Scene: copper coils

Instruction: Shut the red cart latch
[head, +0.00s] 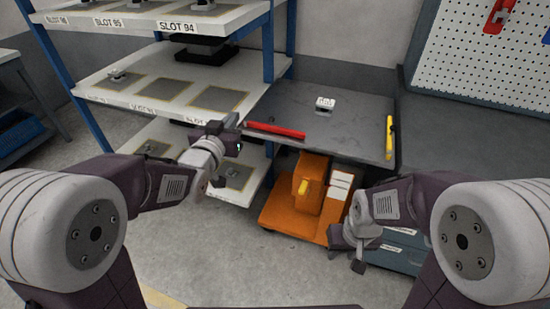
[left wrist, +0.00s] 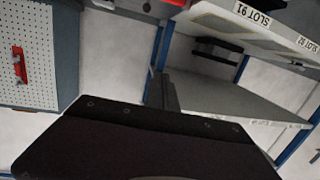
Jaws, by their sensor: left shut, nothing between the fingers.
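A red bar (head: 275,131), which looks like the red latch, lies along the front left edge of the dark grey cart top (head: 330,125) in the head view. I cannot tell from here how its latch stands. My left gripper (head: 236,149) is shut and empty, just left of and below the bar's left end; whether they touch is unclear. In the left wrist view my dark gripper body fills the lower part and hides much. A bit of red (left wrist: 178,3) shows at its top edge. My right gripper (head: 350,257) hangs low before the orange base; its fingers are too small to judge.
A blue-posted shelf rack (head: 268,45) with slot labels stands left of the cart. A yellow bar (head: 389,138) sits at the cart top's right edge, and a small white object (head: 325,103) lies on top. An orange unit (head: 310,185) stands underneath. A pegboard (head: 480,60) is at back right.

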